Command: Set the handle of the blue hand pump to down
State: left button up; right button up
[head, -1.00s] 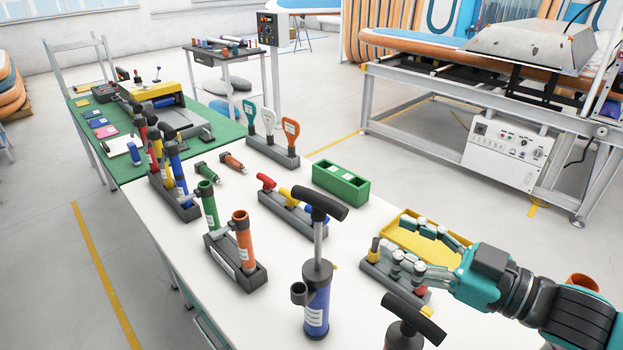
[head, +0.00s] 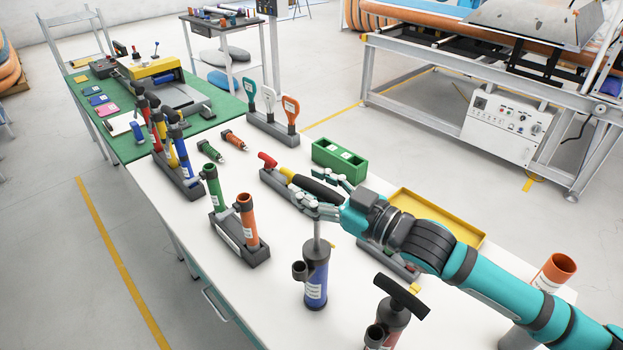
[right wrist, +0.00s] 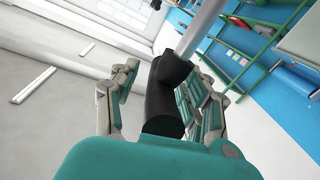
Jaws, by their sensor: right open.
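The blue hand pump (head: 315,292) stands upright near the front of the white table. Its bare metal rod (head: 317,233) shows above the body, so the black handle (head: 312,186) is up. My right gripper (head: 325,198) is open at the handle, its arm coming in from the right and covering part of the handle. In the right wrist view the handle (right wrist: 162,105) lies between the spread fingers (right wrist: 160,98), and I cannot tell whether they touch it. My left gripper is out of view.
A second pump (head: 390,325) with a black T-handle stands close to the right. A rack with green and orange tubes (head: 238,238) is at the left. A green box (head: 340,158) and a yellow tray (head: 468,236) lie behind. An orange tube (head: 556,270) is at the right.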

jog(key=shift+w+a, duration=0.1)
jog(key=shift+a, duration=0.1)
grip_shut()
dwell(0.4)
